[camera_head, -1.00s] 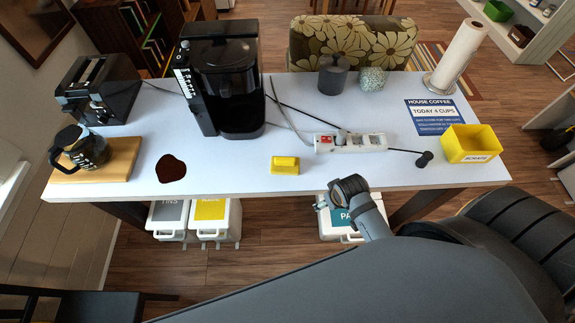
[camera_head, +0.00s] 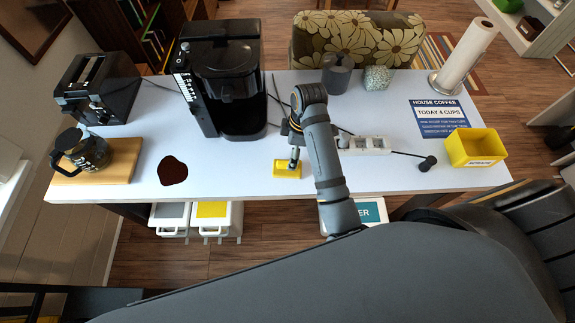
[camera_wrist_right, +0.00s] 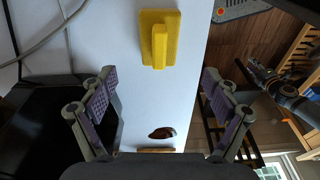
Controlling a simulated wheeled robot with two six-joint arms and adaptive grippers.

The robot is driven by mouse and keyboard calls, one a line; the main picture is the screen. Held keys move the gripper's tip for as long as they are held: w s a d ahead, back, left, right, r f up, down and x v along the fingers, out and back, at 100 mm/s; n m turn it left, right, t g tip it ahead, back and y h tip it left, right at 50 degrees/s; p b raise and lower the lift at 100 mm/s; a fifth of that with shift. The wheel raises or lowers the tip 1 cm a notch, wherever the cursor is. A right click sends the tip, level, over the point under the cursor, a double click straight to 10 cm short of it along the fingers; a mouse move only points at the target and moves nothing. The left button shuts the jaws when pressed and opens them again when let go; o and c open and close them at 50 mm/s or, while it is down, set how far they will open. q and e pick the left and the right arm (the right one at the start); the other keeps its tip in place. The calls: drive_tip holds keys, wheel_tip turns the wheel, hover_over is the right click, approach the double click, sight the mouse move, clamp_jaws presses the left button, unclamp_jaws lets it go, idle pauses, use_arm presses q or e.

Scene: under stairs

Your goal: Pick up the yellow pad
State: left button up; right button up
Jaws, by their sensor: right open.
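The yellow pad (camera_head: 287,169) lies on the white table near its front edge, with a raised grip along its top. In the right wrist view the yellow pad (camera_wrist_right: 160,38) lies ahead of the fingers, between their lines and apart from both. My right gripper (camera_head: 294,160) is over the table just above the pad and hides part of it in the head view. In the wrist view my right gripper (camera_wrist_right: 158,85) is open and empty, its two fingers wide apart. My left gripper is not in view.
A white power strip (camera_head: 365,145) with cables lies right of my right arm. A black coffee maker (camera_head: 225,85) stands behind left. A dark brown spill (camera_head: 172,170) lies left of the pad. A yellow bin (camera_head: 474,149) stands at the right end.

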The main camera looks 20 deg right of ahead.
sight(287, 163)
drive_tip(key=f, duration=0.2)
drive_tip(key=shift+s+a+f, duration=0.1)
drive_tip(key=shift+a+f, duration=0.1)
drive_tip(key=shift+f, duration=0.55)
drive_tip(key=shift+w+f, duration=0.1)
drive_tip(key=shift+w, duration=0.1)
drive_tip(key=shift+a+f+p, duration=0.1)
drive_tip(key=shift+f+p, duration=0.1)
drive_tip(key=shift+p, duration=0.25)
drive_tip(key=f, duration=0.1)
drive_tip(key=f+p, duration=0.1)
drive_tip(key=f, duration=0.1)
drive_tip(key=shift+w+a+f+p, duration=0.15)
drive_tip(key=shift+a+f+p, duration=0.15)
drive_tip(key=shift+f, duration=0.1)
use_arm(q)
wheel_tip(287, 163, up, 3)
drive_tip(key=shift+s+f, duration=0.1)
use_arm(e)
drive_tip(key=shift+w+f, duration=0.1)
drive_tip(key=shift+f, duration=0.4)
drive_tip(key=shift+a, duration=0.1)
drive_tip(key=c, duration=1.2)
drive_tip(key=shift+r, duration=0.1)
